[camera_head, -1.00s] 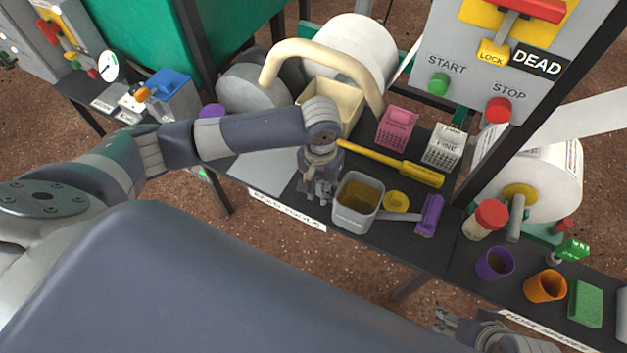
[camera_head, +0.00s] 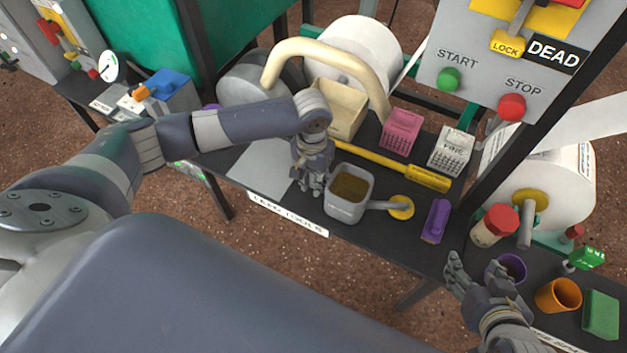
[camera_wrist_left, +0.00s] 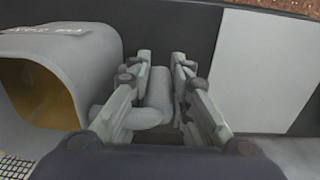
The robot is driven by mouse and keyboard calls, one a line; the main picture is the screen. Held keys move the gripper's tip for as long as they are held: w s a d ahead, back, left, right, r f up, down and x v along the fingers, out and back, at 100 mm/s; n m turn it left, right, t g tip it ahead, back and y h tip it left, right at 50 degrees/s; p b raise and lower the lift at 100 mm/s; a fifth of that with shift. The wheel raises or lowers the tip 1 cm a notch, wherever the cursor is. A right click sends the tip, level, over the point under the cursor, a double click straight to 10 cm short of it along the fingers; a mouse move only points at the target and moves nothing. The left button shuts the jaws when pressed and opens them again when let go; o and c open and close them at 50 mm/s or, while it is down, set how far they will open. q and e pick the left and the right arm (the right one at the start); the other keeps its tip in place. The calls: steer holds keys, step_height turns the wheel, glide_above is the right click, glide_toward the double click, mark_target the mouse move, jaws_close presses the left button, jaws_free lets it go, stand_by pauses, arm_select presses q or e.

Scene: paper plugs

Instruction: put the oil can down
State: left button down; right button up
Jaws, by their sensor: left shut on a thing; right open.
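The oil can (camera_head: 348,212) is a grey, open-topped can with a brownish-yellow inside and a grey spout pointing right. It looks upright at the front of the dark bench; whether its base touches the bench is unclear. My left gripper (camera_head: 313,186) is on its left side, shut on its handle. In the left wrist view, the can (camera_wrist_left: 95,50) is at left and the grey handle (camera_wrist_left: 158,92) lies between the fingers of the left gripper (camera_wrist_left: 162,75). My right gripper (camera_head: 476,266) is open and empty, beside the purple cup (camera_head: 512,267).
A light grey patch (camera_head: 262,168) lies bare on the bench, left of my left gripper. The spout overlaps a yellow disc (camera_head: 401,212) in view. A purple block (camera_head: 436,220), a yellow-handled tool (camera_head: 428,179), a pink basket (camera_head: 401,130) and a beige bin (camera_head: 340,105) stand around.

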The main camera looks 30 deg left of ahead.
stand_by(0.3)
arm_select(q)
steer(key=shift+f, duration=0.1)
steer(key=c, duration=1.5)
jaws_free()
arm_select(e)
steer(key=shift+s+f, duration=0.15)
steer(key=shift+s, duration=0.05)
steer(key=shift+w, duration=0.1)
arm_select(q)
steer(key=shift+r, duration=0.3)
step_height(320, 180, up, 5)
steer(key=shift+f+p, duration=0.15)
steer(key=shift+p, duration=0.95)
step_height(320, 180, up, 6)
steer(key=shift+r+p, duration=0.1)
steer(key=shift+p, duration=1.05)
steer(key=shift+a+r, duration=0.1)
steer(key=shift+r, duration=0.25)
arm_select(e)
steer(key=s+d+f+g+h, duration=0.1)
steer(key=s+d+f+g, duration=0.2)
steer(key=s, duration=0.7)
steer(key=g, duration=0.2)
steer(key=shift+d+f+g, duration=0.15)
steer(key=shift+f+g, duration=0.1)
steer(key=shift+g, duration=0.15)
